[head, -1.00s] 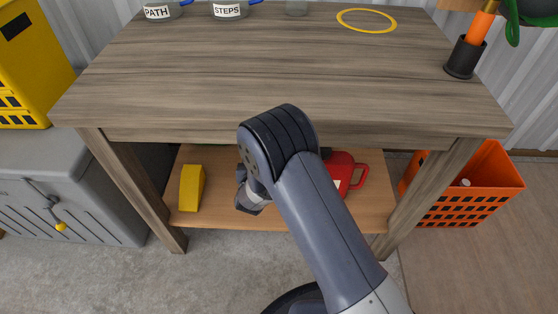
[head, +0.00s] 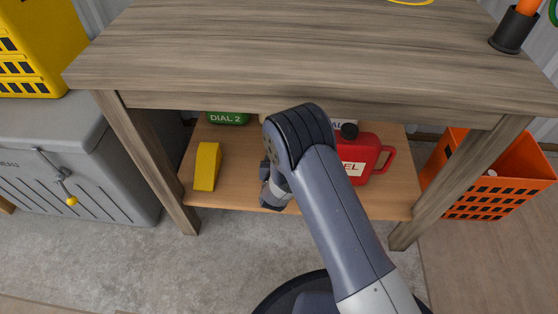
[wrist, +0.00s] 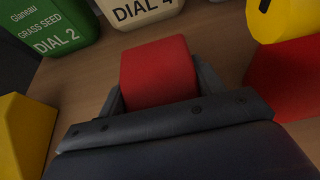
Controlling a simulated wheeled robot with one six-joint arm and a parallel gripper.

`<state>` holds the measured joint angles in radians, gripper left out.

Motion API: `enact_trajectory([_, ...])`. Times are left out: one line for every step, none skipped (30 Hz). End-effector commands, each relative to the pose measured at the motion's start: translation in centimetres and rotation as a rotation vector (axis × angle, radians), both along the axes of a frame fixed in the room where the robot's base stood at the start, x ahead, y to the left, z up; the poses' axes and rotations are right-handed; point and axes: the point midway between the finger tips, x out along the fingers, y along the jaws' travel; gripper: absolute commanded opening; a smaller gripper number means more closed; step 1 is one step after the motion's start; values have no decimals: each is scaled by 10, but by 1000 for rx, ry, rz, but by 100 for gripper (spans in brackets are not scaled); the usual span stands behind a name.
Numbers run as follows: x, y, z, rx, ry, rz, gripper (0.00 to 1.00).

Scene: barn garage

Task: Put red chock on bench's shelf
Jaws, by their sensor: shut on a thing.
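The red chock (wrist: 158,72) is between the fingers of my gripper (wrist: 160,90) in the wrist view. My gripper is shut on it, over the bench's lower shelf (head: 235,187). In the head view my arm hides the chock, and my gripper (head: 272,190) shows only partly, just under the bench top. I cannot tell whether the chock touches the shelf. The bench (head: 300,65) has a grey wooden top and a lighter wood shelf below.
On the shelf stand a yellow wedge (head: 207,166) at left, a green DIAL 2 container (head: 227,118), a cream DIAL 4 container (wrist: 140,10) behind the chock, and a red fuel can (head: 362,157) at right. A grey chest (head: 75,160) and an orange crate (head: 490,180) flank the bench.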

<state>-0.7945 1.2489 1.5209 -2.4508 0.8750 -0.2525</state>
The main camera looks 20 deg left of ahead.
Motion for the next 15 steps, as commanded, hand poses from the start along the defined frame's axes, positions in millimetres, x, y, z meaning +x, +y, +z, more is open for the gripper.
enact_trajectory([1, 0, 2, 2, -3, 0, 22])
enact_trajectory([1, 0, 2, 2, -3, 0, 22])
enact_trajectory([1, 0, 1, 2, -3, 0, 22])
enact_trajectory([1, 0, 0, 2, -3, 0, 22])
enact_trajectory([1, 0, -1, 1, -3, 0, 22])
enact_trajectory([0, 0, -3, 0, 0, -1, 64])
enact_trajectory([0, 0, -3, 0, 0, -1, 67])
enact_trajectory([0, 0, -3, 0, 0, -1, 69])
enact_trajectory([0, 0, -2, 0, 0, -1, 73])
enact_trajectory([0, 0, -2, 0, 0, -1, 75])
enact_trajectory([0, 0, -2, 0, 0, -1, 77])
enact_trajectory([0, 0, -2, 0, 0, -1, 81])
enact_trajectory([0, 0, -2, 0, 0, -1, 83])
enact_trajectory([0, 0, -2, 0, 0, -1, 85])
enact_trajectory([0, 0, -2, 0, 0, -1, 85])
